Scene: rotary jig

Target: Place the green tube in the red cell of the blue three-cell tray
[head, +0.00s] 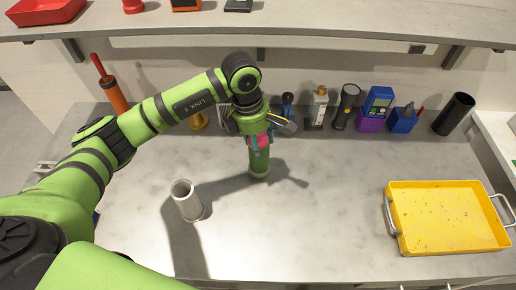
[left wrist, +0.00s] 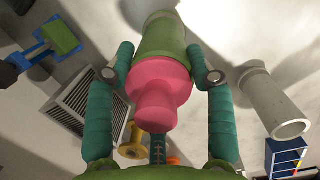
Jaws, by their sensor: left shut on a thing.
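The green tube (head: 259,162) with a pink top stands upright under my left gripper (head: 261,142). In the left wrist view the gripper (left wrist: 163,75) is shut on the tube (left wrist: 165,40), with a finger on each side of it. I cannot tell whether its lower end touches the table. A blue box-like thing with red and yellow patches (left wrist: 285,157), perhaps the three-cell tray, is cut off at the lower right of the left wrist view. In the head view my arm covers most of the left table edge, and only a sliver of blue shows beside it. My right gripper is not in view.
A grey hollow cylinder (head: 187,200) stands left of the tube. A yellow tray (head: 448,216) lies at the right. Several items, including a flashlight (head: 346,106) and a black cylinder (head: 454,113), line the back. The middle front of the table is clear.

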